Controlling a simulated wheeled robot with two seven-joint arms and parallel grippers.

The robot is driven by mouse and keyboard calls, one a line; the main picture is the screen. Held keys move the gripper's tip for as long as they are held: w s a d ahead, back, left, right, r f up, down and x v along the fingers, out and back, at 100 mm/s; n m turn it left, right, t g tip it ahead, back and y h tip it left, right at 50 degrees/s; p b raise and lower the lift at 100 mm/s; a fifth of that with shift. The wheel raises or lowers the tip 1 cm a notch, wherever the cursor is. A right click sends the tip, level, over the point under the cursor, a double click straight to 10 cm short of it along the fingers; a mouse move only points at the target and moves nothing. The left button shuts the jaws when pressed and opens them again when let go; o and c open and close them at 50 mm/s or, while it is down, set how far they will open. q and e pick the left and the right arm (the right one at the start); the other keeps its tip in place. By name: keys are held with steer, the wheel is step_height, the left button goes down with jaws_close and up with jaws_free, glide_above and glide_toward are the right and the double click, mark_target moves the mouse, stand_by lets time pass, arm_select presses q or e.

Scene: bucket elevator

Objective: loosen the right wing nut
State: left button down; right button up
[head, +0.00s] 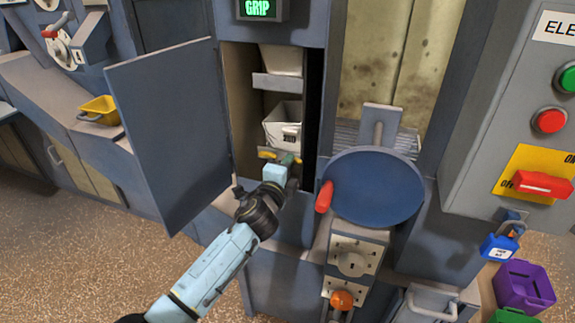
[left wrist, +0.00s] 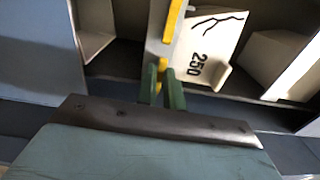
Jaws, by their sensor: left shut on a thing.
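A white bucket marked 250 (head: 283,128) hangs in the open shaft. A dark crack line shows on it in the left wrist view (left wrist: 222,48). A yellow wing nut (head: 267,154) sits low in front of the bucket, to the left of my gripper. My left gripper (head: 289,159) is at the right side of that spot. In the left wrist view its green fingers (left wrist: 164,90) are closed around a small yellow part, which I take as the right wing nut (left wrist: 162,72). The fingers hide most of it. My right gripper is in neither view.
An open grey door (head: 170,125) stands left of the shaft. A blue round disc (head: 375,188) with a red handle (head: 324,197) is close on the right. Another bucket (head: 282,60) hangs above. A yellow bin (head: 100,110) is at left.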

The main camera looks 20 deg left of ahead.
arm_select(q)
steer(key=c, duration=1.5)
jaws_free()
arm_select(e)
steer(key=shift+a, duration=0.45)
arm_select(q)
steer(key=shift+s, duration=0.1)
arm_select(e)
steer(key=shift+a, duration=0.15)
arm_select(q)
steer(key=s, duration=0.4)
steer(key=s+p, duration=0.1)
steer(key=s, duration=0.8)
steer(key=shift+s+a, duration=0.1)
steer(key=shift+a, duration=0.15)
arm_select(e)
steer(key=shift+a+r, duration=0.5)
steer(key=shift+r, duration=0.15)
arm_select(q)
steer(key=shift+f, duration=0.1)
